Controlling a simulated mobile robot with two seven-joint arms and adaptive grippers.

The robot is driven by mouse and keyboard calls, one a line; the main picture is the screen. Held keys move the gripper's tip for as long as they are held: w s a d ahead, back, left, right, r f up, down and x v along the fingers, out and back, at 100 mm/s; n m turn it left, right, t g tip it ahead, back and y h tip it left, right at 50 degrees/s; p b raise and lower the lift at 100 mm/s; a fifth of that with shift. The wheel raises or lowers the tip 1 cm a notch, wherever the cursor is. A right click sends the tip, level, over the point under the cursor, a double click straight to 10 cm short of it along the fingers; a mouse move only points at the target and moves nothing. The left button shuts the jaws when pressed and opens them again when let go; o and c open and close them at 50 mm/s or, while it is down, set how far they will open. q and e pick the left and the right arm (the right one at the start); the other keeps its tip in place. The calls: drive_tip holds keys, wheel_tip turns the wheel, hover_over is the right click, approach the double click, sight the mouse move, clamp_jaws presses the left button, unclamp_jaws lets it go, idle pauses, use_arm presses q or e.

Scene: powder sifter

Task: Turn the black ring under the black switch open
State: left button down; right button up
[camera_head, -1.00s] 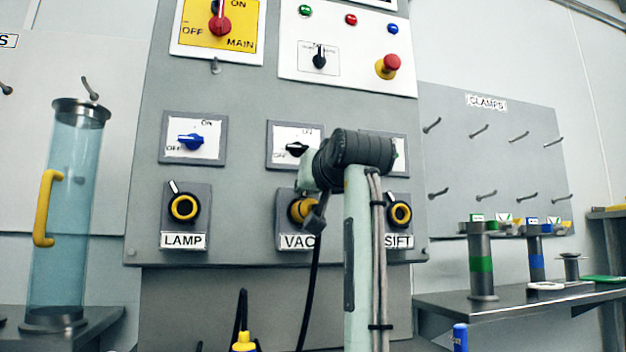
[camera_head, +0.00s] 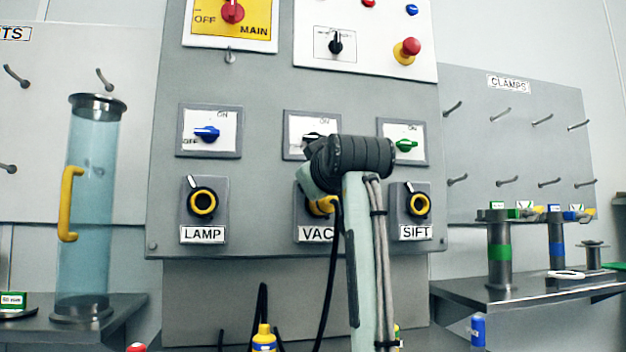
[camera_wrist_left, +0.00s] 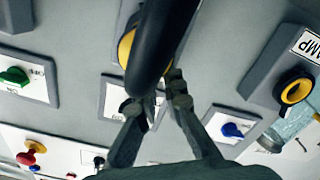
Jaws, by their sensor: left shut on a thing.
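The black ring (camera_wrist_left: 127,28) with a yellow face sits on the VAC box in the middle column. It also shows partly in the head view (camera_head: 322,206), behind my wrist. The black switch (camera_head: 312,138) is on the white plate above it and is mostly covered. My left gripper (camera_wrist_left: 158,92) is between the ring and the switch plate, with its fingertips close together, seemingly on the ring's lever. The lever is hidden by the fingers and a dark rod-like shape across the wrist view, so its angle cannot be told. My right gripper is out of view.
The LAMP ring (camera_head: 202,202) and SIFT ring (camera_head: 418,204) stand either side, under a blue switch (camera_head: 207,133) and a green switch (camera_head: 406,145). A red button (camera_head: 410,47) sticks out above. A clear cylinder (camera_head: 88,210) stands left; shelves flank the panel.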

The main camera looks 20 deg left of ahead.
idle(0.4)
use_arm(q)
drive_tip(key=c, duration=1.6)
unclamp_jaws()
drive_tip(key=shift+c, duration=0.2)
drive_tip(key=v, duration=1.2)
